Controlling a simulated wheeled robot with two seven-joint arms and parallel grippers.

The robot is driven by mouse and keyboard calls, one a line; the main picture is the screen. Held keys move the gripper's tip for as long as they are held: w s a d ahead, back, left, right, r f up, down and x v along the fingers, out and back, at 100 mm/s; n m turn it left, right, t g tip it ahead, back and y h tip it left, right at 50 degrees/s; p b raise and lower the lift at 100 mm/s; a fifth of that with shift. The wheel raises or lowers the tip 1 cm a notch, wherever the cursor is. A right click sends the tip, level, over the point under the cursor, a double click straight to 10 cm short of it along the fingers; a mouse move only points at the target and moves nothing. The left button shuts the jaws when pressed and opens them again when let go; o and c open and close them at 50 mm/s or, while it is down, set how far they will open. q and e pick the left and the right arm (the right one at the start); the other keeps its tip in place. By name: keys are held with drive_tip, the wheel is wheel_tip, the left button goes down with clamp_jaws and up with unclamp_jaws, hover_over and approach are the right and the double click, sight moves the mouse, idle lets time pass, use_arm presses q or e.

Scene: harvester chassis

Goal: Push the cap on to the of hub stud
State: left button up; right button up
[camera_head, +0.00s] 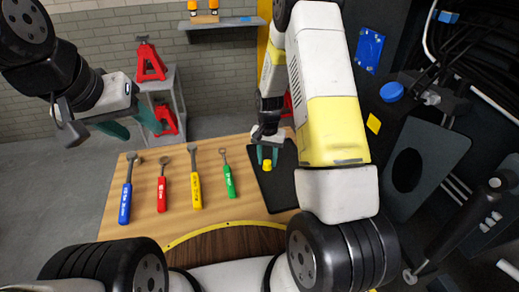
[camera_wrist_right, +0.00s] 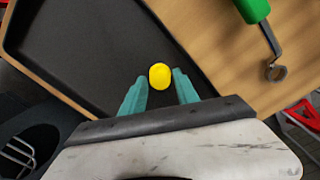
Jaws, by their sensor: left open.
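A small yellow cap (camera_head: 267,163) lies on the black tray (camera_head: 281,189) at the right of the wooden table; it also shows in the right wrist view (camera_wrist_right: 160,76). My right gripper (camera_head: 267,159) points down at the cap with its teal fingers apart. In the right wrist view the cap sits between the fingertips, with a narrow gap at each side. My left gripper (camera_head: 143,130) is open and empty in the air over the far left of the table. I cannot clearly make out the hub stud; a grey fitting (camera_head: 432,97) shows on the dark chassis at right.
Blue (camera_head: 125,202), red (camera_head: 162,192), yellow (camera_head: 195,190) and green (camera_head: 229,182) handled tools lie in a row on the table (camera_head: 146,220). A blue round part (camera_head: 391,91) is on the chassis. Red jack stands (camera_head: 150,62) are behind. My right arm hides part of the chassis.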

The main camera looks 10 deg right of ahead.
sight(267, 162)
drive_tip(key=shift+c, duration=0.3)
drive_tip(key=c, duration=0.7)
drive_tip(key=shift+r, duration=3)
